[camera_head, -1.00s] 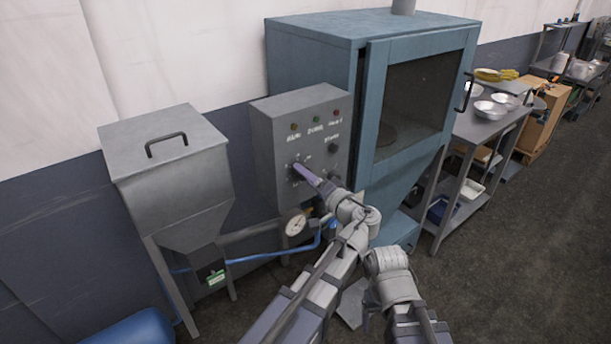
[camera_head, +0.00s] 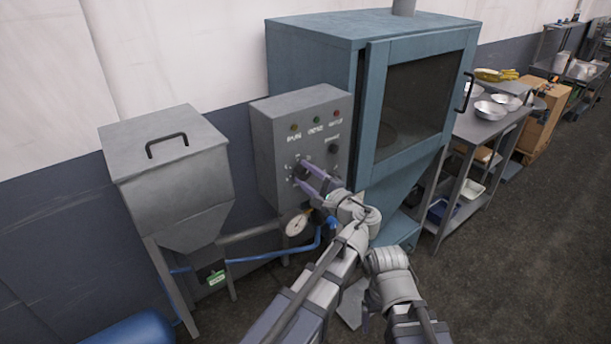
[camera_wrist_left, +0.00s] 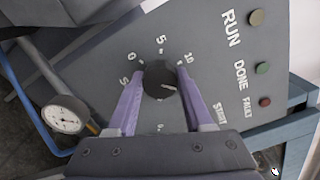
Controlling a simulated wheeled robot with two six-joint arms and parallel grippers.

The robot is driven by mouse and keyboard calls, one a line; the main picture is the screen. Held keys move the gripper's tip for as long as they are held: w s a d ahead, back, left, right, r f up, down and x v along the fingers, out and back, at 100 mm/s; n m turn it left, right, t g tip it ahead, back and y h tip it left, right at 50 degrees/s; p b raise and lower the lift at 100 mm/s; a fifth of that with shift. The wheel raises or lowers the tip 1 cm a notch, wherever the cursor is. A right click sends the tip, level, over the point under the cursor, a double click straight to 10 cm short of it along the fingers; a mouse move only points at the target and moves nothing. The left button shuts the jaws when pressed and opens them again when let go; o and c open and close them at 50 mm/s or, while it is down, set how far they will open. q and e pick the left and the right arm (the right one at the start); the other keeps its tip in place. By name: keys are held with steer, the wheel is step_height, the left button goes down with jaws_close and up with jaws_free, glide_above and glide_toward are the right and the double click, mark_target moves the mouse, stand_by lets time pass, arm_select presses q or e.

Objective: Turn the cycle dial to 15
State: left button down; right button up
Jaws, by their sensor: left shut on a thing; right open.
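The cycle dial is a round black knob (camera_wrist_left: 160,82) on the grey control box, with a scale around it. In the left wrist view its pale mark points right and slightly down, below the printed 10, toward the finger on that side. Any number behind that finger is hidden. My left gripper (camera_wrist_left: 158,88) has one purple finger on each side of the knob and is shut on it. In the head view the left gripper (camera_head: 308,178) reaches the box's front from below right. My right arm's wrist shows low in the head view, but its jaws do not.
A pressure gauge (camera_head: 296,223) and blue hose are below. A grey hopper (camera_head: 175,180) stands left, and a blue cabinet (camera_head: 310,50) behind. Open floor lies right.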

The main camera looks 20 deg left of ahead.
arm_select(q)
steer(key=shift+f+m, duration=0.1)
steer(key=shift+m, duration=1.5)
steer(key=shift+c, duration=1.5)
jaws_free()
steer(key=shift+s+d, duration=0.1)
steer(key=shift+s, duration=0.05)
